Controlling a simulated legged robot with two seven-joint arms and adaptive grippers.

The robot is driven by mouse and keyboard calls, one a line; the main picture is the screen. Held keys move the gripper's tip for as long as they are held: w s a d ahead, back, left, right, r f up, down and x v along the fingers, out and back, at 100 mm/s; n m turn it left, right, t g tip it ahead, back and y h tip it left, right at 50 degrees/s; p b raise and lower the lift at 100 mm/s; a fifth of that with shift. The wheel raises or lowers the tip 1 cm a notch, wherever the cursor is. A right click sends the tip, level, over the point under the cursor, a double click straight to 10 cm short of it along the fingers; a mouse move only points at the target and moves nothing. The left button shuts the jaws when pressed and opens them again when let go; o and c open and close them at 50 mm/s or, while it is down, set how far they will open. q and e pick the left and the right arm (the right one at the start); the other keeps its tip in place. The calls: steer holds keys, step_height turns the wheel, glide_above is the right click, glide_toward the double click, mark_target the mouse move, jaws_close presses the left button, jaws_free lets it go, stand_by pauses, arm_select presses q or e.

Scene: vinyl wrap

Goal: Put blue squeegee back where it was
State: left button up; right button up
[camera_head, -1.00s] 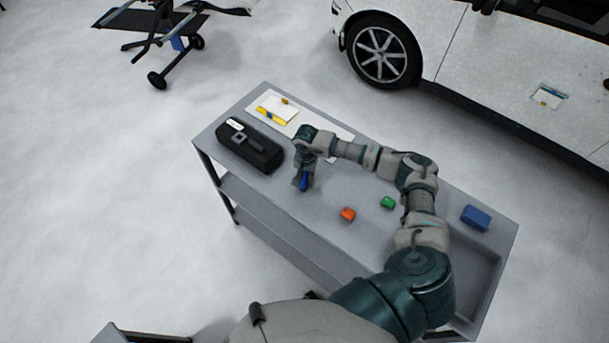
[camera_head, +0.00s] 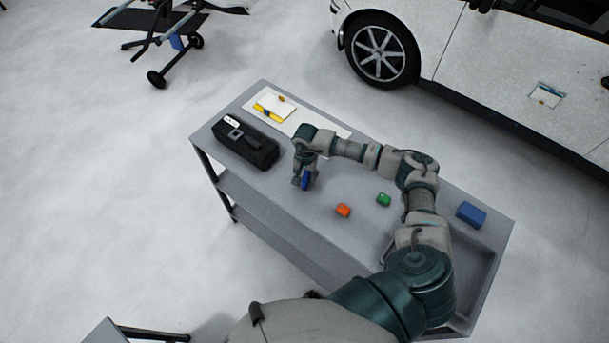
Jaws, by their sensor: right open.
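The blue squeegee (camera_head: 306,180) is on the grey cart (camera_head: 270,193), at the tip of my right gripper (camera_head: 304,183). My right arm reaches across the cart from the right, and the gripper points down at the squeegee. The gripper is open, with its fingers small and close around or beside the squeegee; I cannot tell whether they touch it. Part of the squeegee is hidden by the gripper. My left gripper is not in view.
A black tool case (camera_head: 246,143) lies left of the gripper. A white sheet with a yellow tool (camera_head: 267,112) lies behind. A white car (camera_head: 480,60) stands beyond.

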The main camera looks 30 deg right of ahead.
mark_target(305, 173)
step_height(305, 173, up, 10)
steer(key=shift+w+a+r, duration=0.1)
steer(key=shift+a+r, duration=0.05)
steer(key=shift+r, duration=0.1)
steer(key=shift+a+r, duration=0.15)
steer(key=shift+r, duration=0.45)
steer(key=shift+d+f, duration=0.1)
steer(key=shift+d, duration=0.3)
steer(key=shift+a, duration=0.15)
